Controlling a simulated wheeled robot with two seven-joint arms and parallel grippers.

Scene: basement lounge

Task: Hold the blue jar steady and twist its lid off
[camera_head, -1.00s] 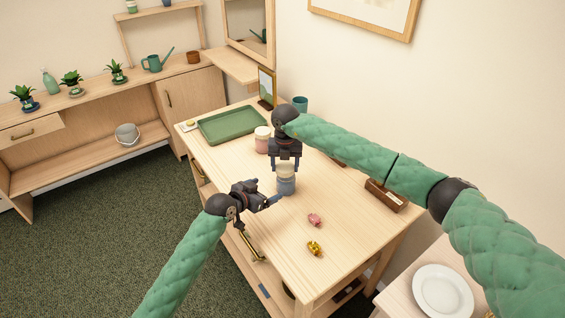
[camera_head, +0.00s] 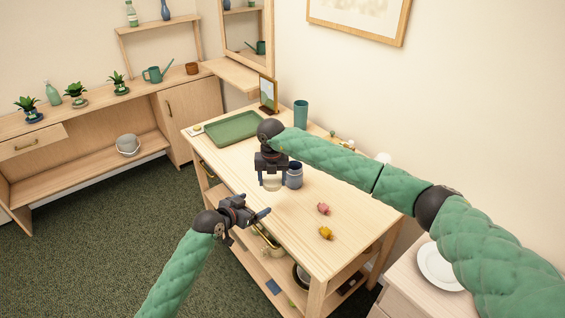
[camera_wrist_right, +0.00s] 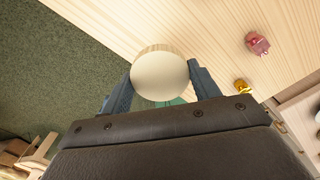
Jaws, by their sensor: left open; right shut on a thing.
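The blue jar (camera_head: 295,176) stands upright on the wooden table, its top uncovered and its mouth dark. My right gripper (camera_head: 271,181) is shut on the cream round lid (camera_head: 271,185), just left of the jar and apart from it in the picture. In the right wrist view the lid (camera_wrist_right: 160,76) sits between the two fingers of the right gripper (camera_wrist_right: 160,82). My left gripper (camera_head: 262,212) is open and empty near the table's front left edge, apart from the jar.
A pink wrapped candy (camera_head: 323,208) and a yellow one (camera_head: 326,233) lie on the table's near part. A green tray (camera_head: 232,129) lies at the far end, near a picture frame (camera_head: 268,94) and a teal cup (camera_head: 301,114). The tabletop between jar and candies is clear.

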